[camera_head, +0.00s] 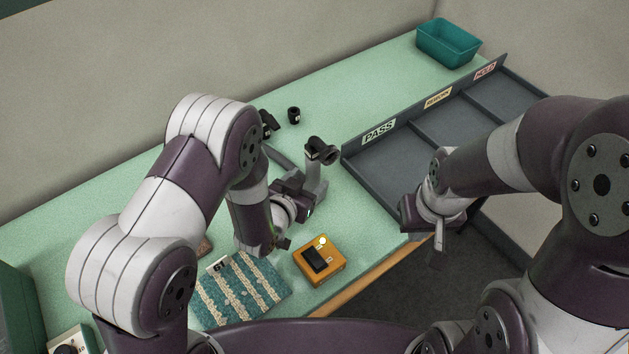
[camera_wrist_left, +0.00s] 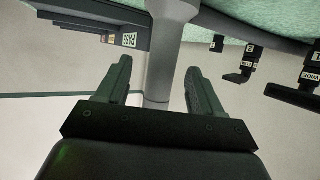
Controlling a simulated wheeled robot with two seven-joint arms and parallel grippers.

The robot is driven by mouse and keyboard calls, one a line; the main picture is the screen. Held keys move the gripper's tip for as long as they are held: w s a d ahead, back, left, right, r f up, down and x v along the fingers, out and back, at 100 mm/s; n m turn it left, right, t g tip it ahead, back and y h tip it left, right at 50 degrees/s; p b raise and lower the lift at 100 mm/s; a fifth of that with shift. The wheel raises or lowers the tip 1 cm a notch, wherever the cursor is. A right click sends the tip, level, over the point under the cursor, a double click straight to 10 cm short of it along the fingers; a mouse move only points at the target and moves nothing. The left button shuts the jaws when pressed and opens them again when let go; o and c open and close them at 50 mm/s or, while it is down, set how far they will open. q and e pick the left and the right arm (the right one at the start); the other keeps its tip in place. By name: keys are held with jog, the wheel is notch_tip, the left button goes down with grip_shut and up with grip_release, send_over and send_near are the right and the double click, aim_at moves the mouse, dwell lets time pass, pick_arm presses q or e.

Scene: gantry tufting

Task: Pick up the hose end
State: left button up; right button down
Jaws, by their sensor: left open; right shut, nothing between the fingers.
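A grey hose-like tube (camera_head: 281,157) runs along the green table behind my left gripper. Which piece is the hose end is not clear. A grey upright post (camera_head: 314,184) with a dark round cup-like top (camera_head: 322,151) stands beside the left gripper. My left gripper (camera_head: 297,184) is open and close to this post. In the left wrist view, a grey cylinder (camera_wrist_left: 160,60) shows between the two spread fingers (camera_wrist_left: 155,85), with room on both sides; contact cannot be told. My right gripper (camera_head: 438,232) is shut and empty near the grey tray, over the table's right edge.
A grey tray (camera_head: 390,167) has PASS, REWORK and HOLD labels. A teal bin (camera_head: 449,43) stands at the back. An orange device (camera_head: 333,270) and a striped tufted sample (camera_head: 245,284) lie in front. Small black labelled holders (camera_wrist_left: 240,75) stand near the tube.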

aim_at(310, 178)
pick_arm(q)
jog(key=p+x, duration=0.1)
jog(key=x, duration=0.4)
jog(key=shift+w+a+p, duration=0.1)
jog(key=shift+w+p, duration=0.05)
jog(key=shift+p, duration=0.15)
jog(key=shift+w+f, duration=0.25)
jog(key=shift+w, duration=0.05)
jog(key=shift+w+f, duration=0.1)
jog(key=shift+w, duration=0.05)
jog(key=c, duration=1.1)
jog(key=shift+o, duration=0.2)
